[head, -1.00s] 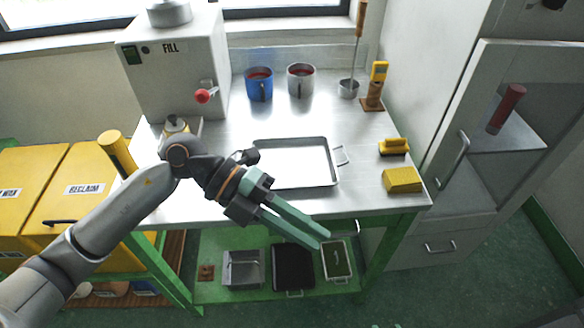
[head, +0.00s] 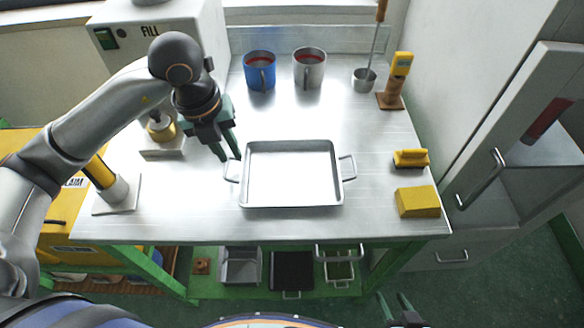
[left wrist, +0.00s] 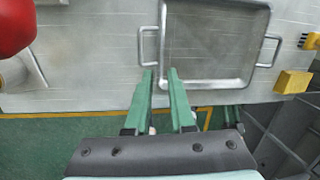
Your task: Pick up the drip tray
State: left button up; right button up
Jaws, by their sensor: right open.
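The drip tray (head: 290,204) is a shallow grey metal tray with a wire handle at each side, lying flat on the metal worktable. It also shows in the left wrist view (left wrist: 205,83). My left gripper (head: 230,158) is open and empty, pointing down close to the tray's left handle (head: 232,171). In the left wrist view its green fingertips (left wrist: 160,72) are apart, just below that handle and the tray's left edge. Contact cannot be told. My right gripper (head: 394,305) is open and empty at the bottom edge, in front of the table, partly cut off.
A blue mug (head: 260,72) and a grey mug (head: 309,68) with red contents stand behind the tray. A yellow sponge-like block (head: 417,202) and a yellow brush (head: 411,158) lie at right. The FILL machine (head: 130,40) stands back left. Table around the tray is clear.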

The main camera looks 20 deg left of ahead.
aim_at(243, 176)
pick_arm(q)
jog(key=f, duration=0.3)
jog(key=w+f, duration=0.1)
jog(key=f, duration=0.2)
jog(key=d+f, duration=0.1)
jog(key=f, duration=0.2)
jog(key=shift+w, duration=0.25)
jog(key=shift+c, duration=0.4)
jog(key=shift+a, duration=0.1)
grip_shut()
dwell(0.5)
